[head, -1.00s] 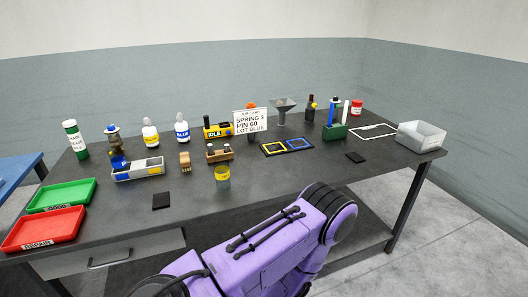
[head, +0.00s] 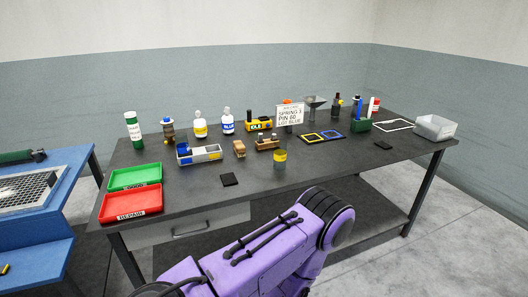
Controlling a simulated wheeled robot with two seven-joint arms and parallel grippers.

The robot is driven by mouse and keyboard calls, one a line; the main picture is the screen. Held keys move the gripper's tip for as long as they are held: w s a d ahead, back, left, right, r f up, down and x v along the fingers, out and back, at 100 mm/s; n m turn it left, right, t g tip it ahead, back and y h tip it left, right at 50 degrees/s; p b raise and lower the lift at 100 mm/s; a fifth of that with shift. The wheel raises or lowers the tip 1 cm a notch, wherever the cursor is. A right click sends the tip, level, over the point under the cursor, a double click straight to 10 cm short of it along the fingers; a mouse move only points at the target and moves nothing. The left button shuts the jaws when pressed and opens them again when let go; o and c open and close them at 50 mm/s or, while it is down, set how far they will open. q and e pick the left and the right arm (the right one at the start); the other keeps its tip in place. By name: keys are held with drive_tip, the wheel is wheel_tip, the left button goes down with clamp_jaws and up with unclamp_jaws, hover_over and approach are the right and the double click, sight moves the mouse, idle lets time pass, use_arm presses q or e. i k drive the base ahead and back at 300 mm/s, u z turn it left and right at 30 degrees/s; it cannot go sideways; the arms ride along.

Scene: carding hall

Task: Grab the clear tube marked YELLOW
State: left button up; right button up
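A small round container with a yellow band (head: 280,159) stands upright near the middle of the dark workbench (head: 330,170). It looks partly see-through, but I cannot read any marking on it. A white bottle with a yellow label (head: 200,127) stands farther back on the left, beside a white bottle with a blue label (head: 227,124). I cannot tell for sure which thing is the clear tube marked YELLOW. A purple arm of mine crosses the bottom of the view, in front of the bench. Neither gripper shows.
A green tray (head: 135,176) and a red tray (head: 131,203) lie at the bench's left end. A grey compartment tray (head: 199,155), a wooden block (head: 239,149) and a sign (head: 290,115) stand behind the container. A blue table (head: 62,205) stands left.

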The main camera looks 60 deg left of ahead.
sight(280, 155)
drive_tip(key=u, duration=1.35)
